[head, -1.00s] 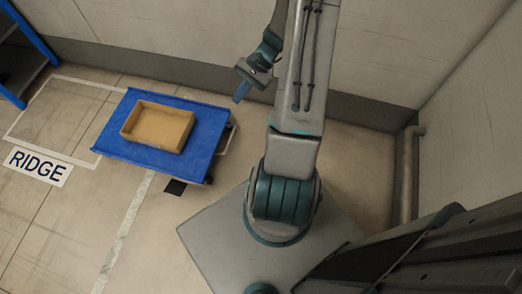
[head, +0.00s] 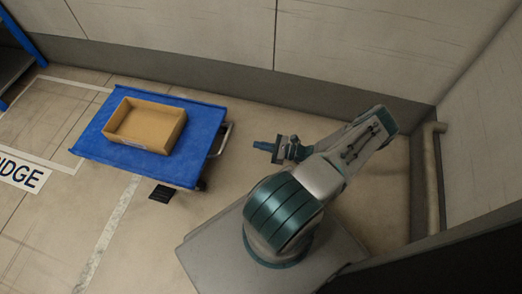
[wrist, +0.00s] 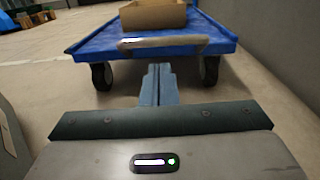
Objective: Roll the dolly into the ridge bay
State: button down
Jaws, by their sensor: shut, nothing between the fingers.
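The blue dolly (head: 95,145) stands on the floor left of my arm, with an open cardboard box on its deck. Its left end lies over the near right part of the white floor outline of the ridge bay (head: 38,157). The "RIDGE" floor label (head: 22,174) is partly cut off at the left edge. My gripper (head: 257,145) is shut and empty, right of the dolly's grey handle (head: 226,138) and apart from it. In the wrist view the dolly (wrist: 205,45) is straight ahead, its handle bar (wrist: 163,42) and two dark wheels facing my shut fingers (wrist: 158,75).
The cardboard box (head: 146,125) rides on the dolly. A blue-framed rack (head: 22,40) stands at the upper left. A wall runs behind the dolly, and a pipe (head: 432,175) stands in the right corner. A dark square (head: 161,193) lies on the floor by the dolly.

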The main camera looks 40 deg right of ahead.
jog(key=x, duration=1)
jog(key=shift+w+f+p, duration=0.25)
jog(key=shift+p, duration=0.15)
jog(key=shift+w+a, duration=0.1)
jog(key=shift+a, duration=0.1)
jog(key=shift+x, duration=2.35)
jog(key=shift+w+r, duration=0.1)
